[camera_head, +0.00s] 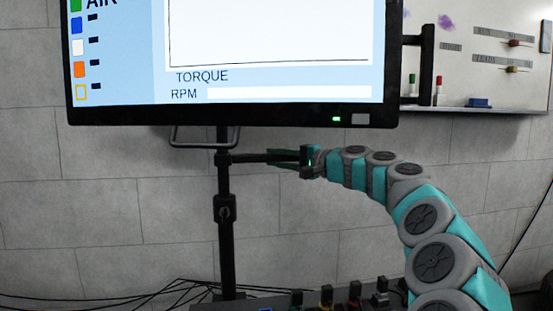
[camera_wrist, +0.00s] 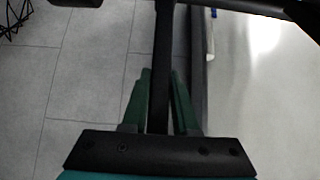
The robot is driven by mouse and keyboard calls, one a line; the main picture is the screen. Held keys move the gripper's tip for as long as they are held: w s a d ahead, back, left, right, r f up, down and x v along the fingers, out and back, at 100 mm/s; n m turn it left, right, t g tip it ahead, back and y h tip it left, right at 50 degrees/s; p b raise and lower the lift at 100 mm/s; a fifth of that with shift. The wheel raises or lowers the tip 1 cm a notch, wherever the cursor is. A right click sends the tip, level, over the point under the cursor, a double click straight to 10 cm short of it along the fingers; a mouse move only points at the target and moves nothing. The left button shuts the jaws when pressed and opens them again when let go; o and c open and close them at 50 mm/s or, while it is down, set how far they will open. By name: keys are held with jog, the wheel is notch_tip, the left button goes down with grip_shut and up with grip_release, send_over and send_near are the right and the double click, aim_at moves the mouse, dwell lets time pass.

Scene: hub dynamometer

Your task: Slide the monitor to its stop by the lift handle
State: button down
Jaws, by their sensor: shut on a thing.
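The monitor (camera_head: 228,115) is a wide black-framed screen with TORQUE and RPM readouts, mounted on a black upright post (camera_head: 224,185). The lift handle (camera_head: 252,157) looks to be the black bar reaching right from a collar on the post, below the screen. My gripper (camera_head: 284,157) is shut on this bar near its right end. In the wrist view the green fingers of my gripper (camera_wrist: 159,95) lie on either side of the black bar (camera_wrist: 162,55). The exact contact is partly hidden by the fingers and palm.
A whiteboard (camera_head: 490,60) with markers is on the wall at right. Below are cables (camera_head: 150,294) and several coloured knobs or connectors (camera_head: 327,297). The wall around the post is bare.

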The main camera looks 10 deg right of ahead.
notch_tip(320, 180, down, 8)
jog(key=b, duration=0.3)
jog(key=shift+r, duration=0.15)
jog(key=c, duration=1)
grip_release()
jog(key=o, duration=0.3)
jog(key=shift+r, duration=0.1)
jog(key=shift+v, duration=3.95)
